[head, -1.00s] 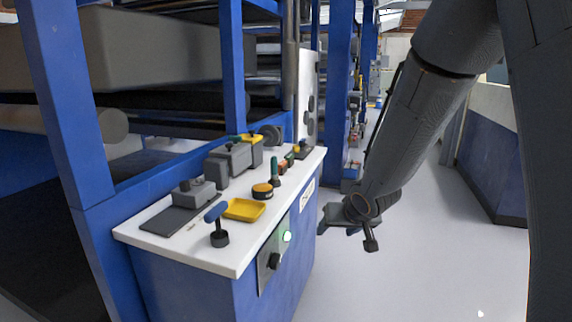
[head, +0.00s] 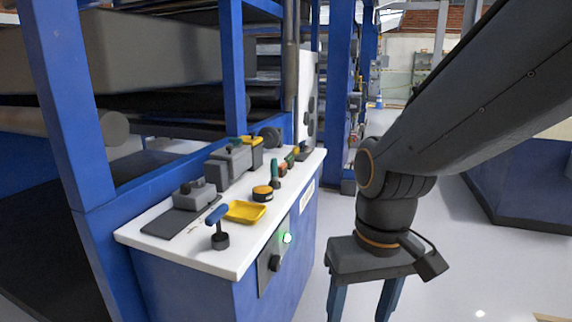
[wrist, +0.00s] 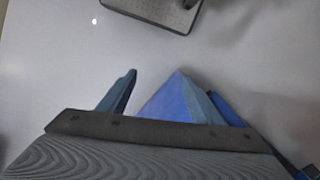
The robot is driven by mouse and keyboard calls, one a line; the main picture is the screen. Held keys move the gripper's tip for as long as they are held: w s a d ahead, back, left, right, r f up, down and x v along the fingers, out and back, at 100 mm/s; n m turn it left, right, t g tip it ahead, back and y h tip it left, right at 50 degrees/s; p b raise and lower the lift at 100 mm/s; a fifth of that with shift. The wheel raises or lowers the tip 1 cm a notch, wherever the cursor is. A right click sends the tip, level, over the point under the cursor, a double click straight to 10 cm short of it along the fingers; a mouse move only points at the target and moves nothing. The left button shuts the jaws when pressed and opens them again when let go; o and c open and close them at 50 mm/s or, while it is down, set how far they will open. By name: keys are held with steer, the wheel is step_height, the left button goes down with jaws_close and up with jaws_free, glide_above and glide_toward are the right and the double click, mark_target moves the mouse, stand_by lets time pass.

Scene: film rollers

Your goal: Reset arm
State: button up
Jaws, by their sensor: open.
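My gripper (head: 363,300) hangs pointing down in the head view, in the open space to the right of the white-topped blue cabinet (head: 150,240). Its two blue fingers are apart with nothing held between them, and their tips run near the bottom edge of the picture. In the wrist view my gripper (wrist: 172,90) shows its fingers spread above the pale floor. A blue surface shows between and behind them. My arm comes in from the upper right and bends down at the wrist.
The cabinet top holds a yellow tray (head: 244,212), a blue-handled lever (head: 219,228), a round orange-topped button (head: 262,194) and grey boxes (head: 195,195). Blue roller frames stand left. The pale floor (head: 480,260) is clear at right.

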steer(key=d+r+m+p, duration=0.2)
steer(key=d+r+p, duration=0.5)
steer(key=p, duration=0.6)
steer(key=shift+d+h, duration=0.3)
steer(key=shift+d, duration=0.05)
